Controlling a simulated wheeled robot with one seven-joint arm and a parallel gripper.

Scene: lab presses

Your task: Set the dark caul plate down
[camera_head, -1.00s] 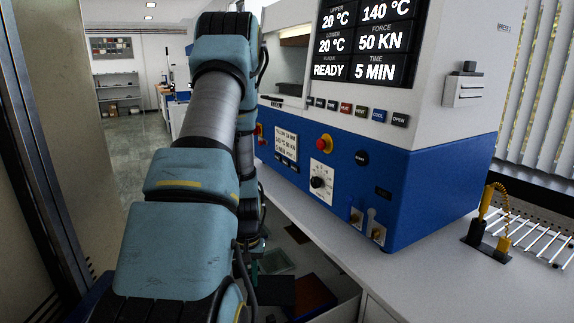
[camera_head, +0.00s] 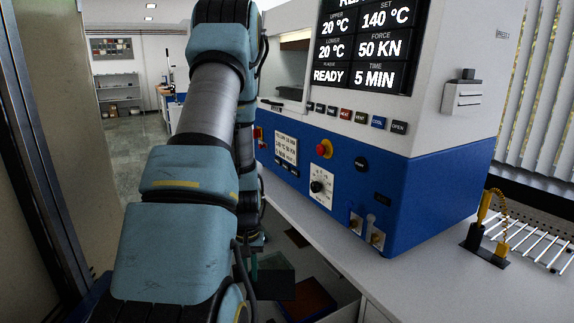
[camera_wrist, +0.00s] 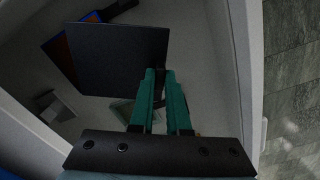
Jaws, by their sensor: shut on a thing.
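The dark caul plate (camera_wrist: 118,62) is a flat, nearly black square in the wrist view. My gripper (camera_wrist: 160,78) has teal fingers and is shut on the plate's edge. The plate hangs over a pale open compartment (camera_wrist: 205,55), and I cannot tell whether it touches anything beneath. In the head view the plate (camera_head: 276,284) is a small dark patch low beside my arm, and my arm hides most of the gripper.
An orange-brown sheet with a blue edge (camera_wrist: 58,48) lies partly under the plate; the sheet also shows in the head view (camera_head: 312,298). A small grey block (camera_wrist: 55,108) lies at left in the compartment. The blue-and-white press (camera_head: 400,190) stands on the counter (camera_head: 430,275).

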